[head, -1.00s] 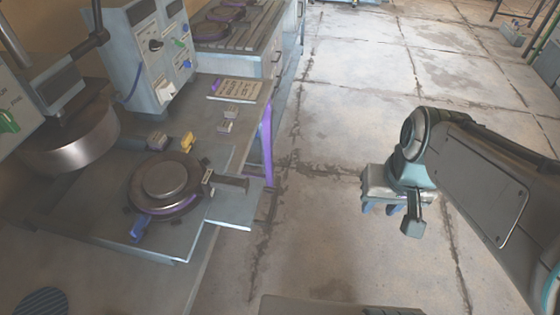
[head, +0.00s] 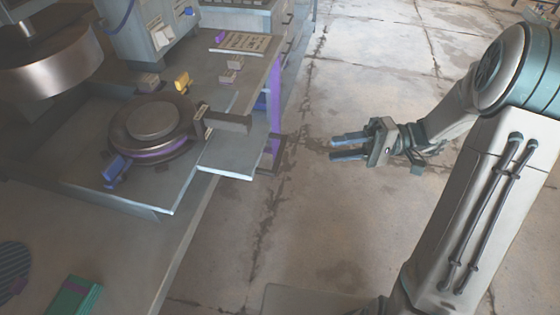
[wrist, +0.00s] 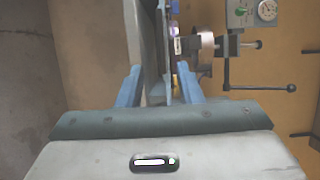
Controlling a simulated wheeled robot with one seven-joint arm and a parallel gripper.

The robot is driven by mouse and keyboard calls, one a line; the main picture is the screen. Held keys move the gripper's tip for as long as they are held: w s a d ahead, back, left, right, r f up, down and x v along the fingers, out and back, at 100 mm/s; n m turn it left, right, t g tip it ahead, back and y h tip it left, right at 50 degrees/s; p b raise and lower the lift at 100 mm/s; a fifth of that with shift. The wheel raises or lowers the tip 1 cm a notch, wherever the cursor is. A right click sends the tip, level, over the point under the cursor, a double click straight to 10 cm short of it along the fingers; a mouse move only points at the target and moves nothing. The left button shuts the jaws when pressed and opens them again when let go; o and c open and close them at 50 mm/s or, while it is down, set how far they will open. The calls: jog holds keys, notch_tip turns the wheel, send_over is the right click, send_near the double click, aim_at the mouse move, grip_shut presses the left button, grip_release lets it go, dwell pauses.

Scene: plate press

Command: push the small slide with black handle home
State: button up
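The round plate mould (head: 150,125) lies on the grey press bed (head: 110,185), under the raised round press head (head: 50,65). A dark bar-shaped handle (head: 226,120) sticks out from the mould's right side, above a flat grey slide plate (head: 236,150) that juts past the bench edge. I cannot tell for sure which part is the small slide. My gripper (head: 333,148) is to the right of the handle, over the floor, with clear space between them. Its two blue fingers point left, apart and empty. The wrist view shows the fingers (wrist: 160,80) apart; the slide is not clear there.
A blue latch (head: 116,170) is at the mould's front left, a yellow block (head: 182,80) behind it. A control box (head: 155,35) stands behind. A purple post (head: 274,100) is by the bench edge. A green box (head: 75,296) lies front left.

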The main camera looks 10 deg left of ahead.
aim_at(280, 153)
jog(key=x, duration=1.3)
jog(key=shift+w+a, duration=0.1)
jog(key=shift+a, duration=0.3)
grip_shut()
